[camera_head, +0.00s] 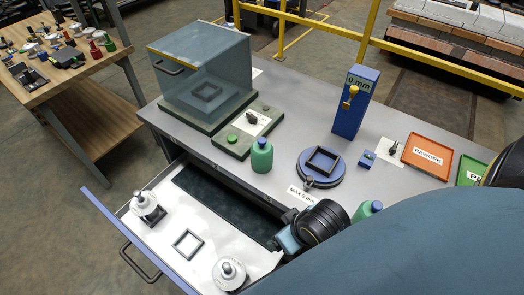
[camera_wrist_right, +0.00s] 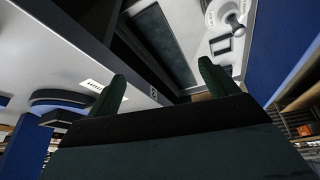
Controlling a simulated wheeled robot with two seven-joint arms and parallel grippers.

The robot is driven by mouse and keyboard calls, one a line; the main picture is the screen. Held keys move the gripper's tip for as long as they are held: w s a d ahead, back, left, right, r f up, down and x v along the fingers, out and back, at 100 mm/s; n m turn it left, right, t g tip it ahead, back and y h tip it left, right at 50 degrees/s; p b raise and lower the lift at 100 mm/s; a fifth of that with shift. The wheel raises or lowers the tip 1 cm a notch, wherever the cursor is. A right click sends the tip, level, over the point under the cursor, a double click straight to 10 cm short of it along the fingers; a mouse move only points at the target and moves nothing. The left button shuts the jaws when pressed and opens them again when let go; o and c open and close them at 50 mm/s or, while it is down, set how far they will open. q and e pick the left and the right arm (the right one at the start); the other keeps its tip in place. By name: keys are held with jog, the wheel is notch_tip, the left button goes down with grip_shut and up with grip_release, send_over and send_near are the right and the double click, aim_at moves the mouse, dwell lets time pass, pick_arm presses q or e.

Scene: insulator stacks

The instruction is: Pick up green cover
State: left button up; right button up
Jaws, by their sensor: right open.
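No thing here is clearly the green cover. A translucent blue-grey box-shaped cover (camera_head: 205,75) with a side handle stands on a dark green-grey base at the back left of the table, over a square frame. A dark green panel (camera_head: 225,205) lies in the open drawer; it also shows in the right wrist view (camera_wrist_right: 160,45). My right gripper (camera_wrist_right: 163,88) is open with nothing between its fingers. In the head view, my right arm's wrist is above the drawer's right end, and the fingers are hard to make out. My left gripper is not in view.
The open drawer (camera_head: 150,228) holds white-topped round pieces and a square frame (camera_head: 187,244). On the table (camera_head: 290,125) stand a green bottle (camera_head: 262,157), a blue gauge post (camera_head: 355,100), a blue round stand (camera_head: 320,172) and an orange REWORK tray (camera_head: 428,155).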

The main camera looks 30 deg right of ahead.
jog(key=w+d+r+m+t, duration=0.2)
jog(key=w+r+t, duration=0.15)
jog(key=w, duration=0.25)
jog(key=m+t+h, duration=0.2)
jog(key=t+h, duration=0.1)
jog(key=t, duration=0.2)
send_near(260, 146)
jog(key=s+f, duration=0.1)
jog(key=f, duration=0.1)
jog(key=x, duration=0.4)
jog(key=b+x, duration=0.1)
jog(key=x, duration=0.8)
jog(key=shift+w+d+r, duration=0.1)
jog(key=shift+d+r, duration=0.1)
jog(key=shift+d, duration=0.1)
jog(key=c, duration=1)
